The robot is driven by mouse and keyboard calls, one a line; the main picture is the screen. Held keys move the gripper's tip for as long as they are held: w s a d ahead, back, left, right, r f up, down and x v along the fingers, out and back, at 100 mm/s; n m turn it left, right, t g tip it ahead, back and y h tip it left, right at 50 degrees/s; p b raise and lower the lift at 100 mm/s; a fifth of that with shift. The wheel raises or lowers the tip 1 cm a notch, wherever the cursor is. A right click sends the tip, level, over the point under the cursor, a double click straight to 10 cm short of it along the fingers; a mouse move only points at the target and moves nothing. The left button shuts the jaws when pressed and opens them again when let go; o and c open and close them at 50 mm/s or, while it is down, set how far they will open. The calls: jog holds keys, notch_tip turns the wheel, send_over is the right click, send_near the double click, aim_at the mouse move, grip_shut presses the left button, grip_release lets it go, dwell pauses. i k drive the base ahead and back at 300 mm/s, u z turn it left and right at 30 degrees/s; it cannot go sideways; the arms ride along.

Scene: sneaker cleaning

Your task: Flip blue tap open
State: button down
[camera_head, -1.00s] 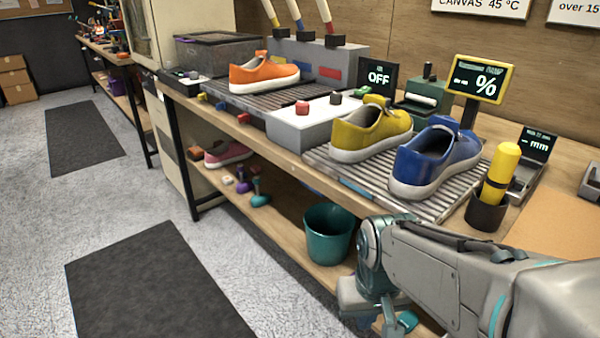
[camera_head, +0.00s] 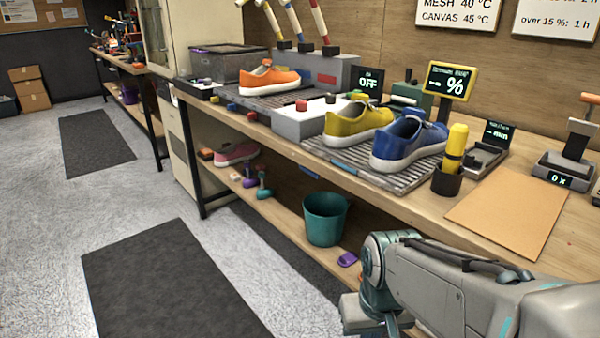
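A row of small coloured taps sits along the front edge of the bench below the orange shoe, at the left. The small blue one (camera_head: 232,107) is in the middle, between a yellow one (camera_head: 217,98) and a red one (camera_head: 250,115). They are too small to tell whether the blue tap is open or shut. My grey and teal arm fills the lower right, well to the right of the taps.
An orange shoe (camera_head: 268,80), a yellow shoe (camera_head: 358,121) and a blue shoe (camera_head: 410,144) stand on the bench racks. A teal bucket (camera_head: 326,222) is on the lower shelf. Floor mats (camera_head: 170,285) lie before the bench; the floor there is clear.

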aim_at(306, 170)
jog(key=u, duration=1.85)
jog(key=i, duration=1)
jog(key=z, duration=1.9)
